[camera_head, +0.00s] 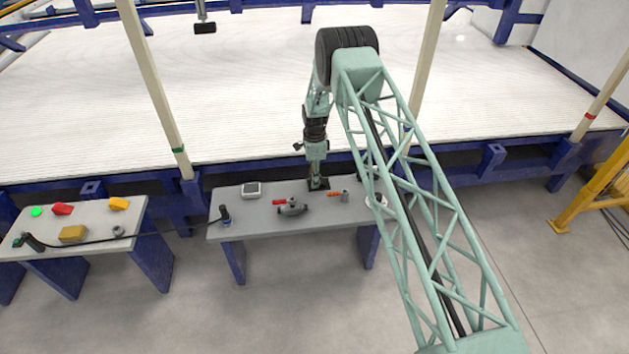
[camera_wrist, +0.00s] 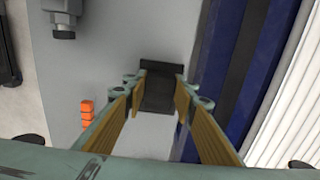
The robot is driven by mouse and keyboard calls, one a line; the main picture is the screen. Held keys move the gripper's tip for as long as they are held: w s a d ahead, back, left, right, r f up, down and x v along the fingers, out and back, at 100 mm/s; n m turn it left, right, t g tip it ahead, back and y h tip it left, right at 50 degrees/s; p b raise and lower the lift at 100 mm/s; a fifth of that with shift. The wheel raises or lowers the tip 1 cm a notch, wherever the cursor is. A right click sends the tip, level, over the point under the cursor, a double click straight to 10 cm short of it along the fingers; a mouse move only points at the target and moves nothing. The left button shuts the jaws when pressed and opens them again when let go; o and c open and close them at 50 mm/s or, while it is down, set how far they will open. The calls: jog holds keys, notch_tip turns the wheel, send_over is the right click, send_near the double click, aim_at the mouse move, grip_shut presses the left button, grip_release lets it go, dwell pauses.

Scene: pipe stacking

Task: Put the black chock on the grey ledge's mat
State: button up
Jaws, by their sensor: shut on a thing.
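My gripper (camera_head: 318,178) is at the back edge of the middle grey table (camera_head: 250,230). In the wrist view its two yellow-padded fingers (camera_wrist: 158,100) are shut on the black chock (camera_wrist: 158,88), a dark block with a wider far end. The chock also shows as a dark patch under the gripper in the head view (camera_head: 319,185). It is low over the table top; I cannot tell whether it touches the surface. I cannot pick out the grey ledge's mat for certain in either view.
A left table (camera_head: 40,218) holds several coloured blocks. A blue beam (camera_wrist: 240,70) runs behind the table.

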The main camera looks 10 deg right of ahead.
jog(key=shift+f, duration=0.25)
jog(key=o, duration=0.9)
jog(key=shift+r, duration=0.25)
jog(key=shift+r+p, duration=1.25)
jog(key=shift+r, duration=4.7)
jog(key=shift+r, duration=0.1)
